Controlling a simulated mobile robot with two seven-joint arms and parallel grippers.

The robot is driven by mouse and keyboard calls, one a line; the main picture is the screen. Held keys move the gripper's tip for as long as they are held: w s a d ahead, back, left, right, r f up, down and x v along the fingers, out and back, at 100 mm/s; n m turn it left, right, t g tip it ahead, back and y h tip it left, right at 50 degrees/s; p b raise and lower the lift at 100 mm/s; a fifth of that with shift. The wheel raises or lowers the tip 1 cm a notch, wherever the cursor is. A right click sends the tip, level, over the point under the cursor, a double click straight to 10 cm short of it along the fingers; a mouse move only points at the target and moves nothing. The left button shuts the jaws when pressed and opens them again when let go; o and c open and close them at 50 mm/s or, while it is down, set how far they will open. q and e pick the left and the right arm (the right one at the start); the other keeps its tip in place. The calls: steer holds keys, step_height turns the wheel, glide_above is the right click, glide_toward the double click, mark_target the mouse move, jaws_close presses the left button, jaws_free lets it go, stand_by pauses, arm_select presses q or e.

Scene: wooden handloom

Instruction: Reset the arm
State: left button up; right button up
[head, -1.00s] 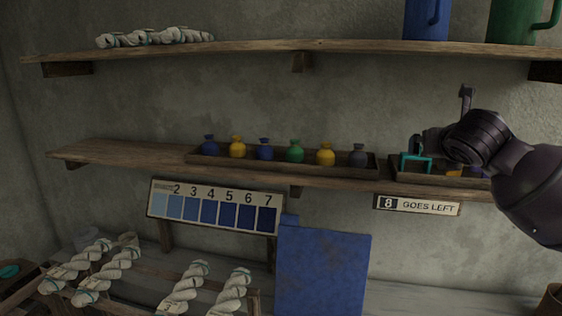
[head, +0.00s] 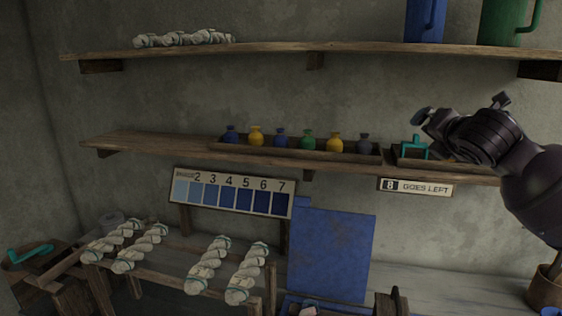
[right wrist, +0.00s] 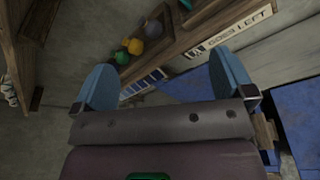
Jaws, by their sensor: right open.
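My right arm comes in from the right in the head view, and its gripper (head: 456,112) is raised in front of the right end of the middle shelf. In the right wrist view the two blue fingertips (right wrist: 165,85) stand wide apart with nothing between them. Beyond them show the shelf's underside, a few small bottles and the "8 GOES LEFT" sign. My left gripper is in neither view.
The middle shelf (head: 150,144) holds a tray with several small bottles (head: 307,140). A teal-handled item (head: 414,148) is close to my right gripper. Below are a numbered colour card (head: 232,192), a blue panel (head: 330,255) and twisted white skeins (head: 208,265) on a wooden rack.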

steer(key=a+f+m+t+y, duration=0.25)
steer(key=a+m+y, duration=0.2)
steer(key=m, duration=0.25)
steer(key=s+a+f+m, duration=0.1)
steer(key=s+f+m, duration=0.15)
steer(key=f, duration=0.45)
steer(key=s+a+f+m+y, duration=0.1)
steer(key=f+m, duration=0.3)
steer(key=f, duration=0.4)
steer(key=s+a+f+m, duration=0.1)
steer(key=s+f+m, duration=0.1)
steer(key=f+m, duration=0.35)
steer(key=s+d+f+m+g+h, duration=0.1)
steer(key=s+f+m+g+h, duration=0.1)
steer(key=s+f, duration=1.2)
steer(key=s+d+f+m+g+h+b, duration=0.1)
steer(key=s+f+m+g, duration=0.3)
steer(key=s+f, duration=1.1)
step_height(320, 180, down, 3)
steer(key=shift+d+r+m+h, duration=0.15)
steer(key=shift+d+m+h, duration=0.15)
steer(key=shift+m+h, duration=0.25)
